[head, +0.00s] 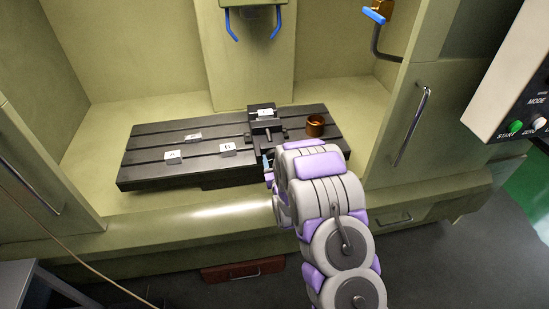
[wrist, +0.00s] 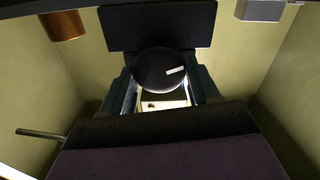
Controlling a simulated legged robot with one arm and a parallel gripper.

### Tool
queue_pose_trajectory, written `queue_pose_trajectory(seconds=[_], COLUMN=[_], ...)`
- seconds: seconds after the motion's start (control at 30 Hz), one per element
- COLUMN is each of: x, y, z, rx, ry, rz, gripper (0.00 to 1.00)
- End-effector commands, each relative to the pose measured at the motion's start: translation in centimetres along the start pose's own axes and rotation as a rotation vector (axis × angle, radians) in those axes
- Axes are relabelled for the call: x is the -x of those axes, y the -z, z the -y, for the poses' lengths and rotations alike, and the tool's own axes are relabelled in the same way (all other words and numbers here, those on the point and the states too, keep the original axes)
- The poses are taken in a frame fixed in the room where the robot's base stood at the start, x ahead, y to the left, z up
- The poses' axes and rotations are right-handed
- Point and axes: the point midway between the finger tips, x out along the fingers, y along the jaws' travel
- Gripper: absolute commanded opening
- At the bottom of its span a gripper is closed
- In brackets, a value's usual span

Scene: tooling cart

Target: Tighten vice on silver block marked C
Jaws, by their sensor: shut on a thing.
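The vice (head: 266,133) stands on the dark slotted table, and its dark body (wrist: 155,22) fills the top middle of the wrist view. A small silver block (head: 264,113) with a white label sits at the vice's far end; its letter is too small to read surely. My gripper (head: 268,166) is at the near end of the vice, mostly hidden by my arm. In the wrist view, my gripper's (wrist: 160,82) two fingers are shut on the vice's round black knob (wrist: 150,68), which has a white mark. The block's contact with the jaws is not clear.
Block A (head: 173,156), block B (head: 227,149) and another labelled block (head: 193,137) lie on the table (head: 135,172) left of the vice. A copper-coloured cup (head: 315,126) stands right of it. Cabinet walls enclose both sides, and a blue-tipped nozzle (head: 375,16) hangs upper right.

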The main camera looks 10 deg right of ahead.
Motion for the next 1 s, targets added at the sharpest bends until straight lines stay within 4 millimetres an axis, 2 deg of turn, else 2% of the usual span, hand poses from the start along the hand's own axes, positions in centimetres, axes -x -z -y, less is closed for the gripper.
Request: queue_pose_trajectory(seconds=[0.03, 1.0], x=[0.23, 0.04], y=[-0.52, -0.60], z=[0.08, -0.23], rx=[-0.046, -0.968], ry=[0.002, -0.002], rz=[0.015, 0.004], gripper=[0.30, 0.30])
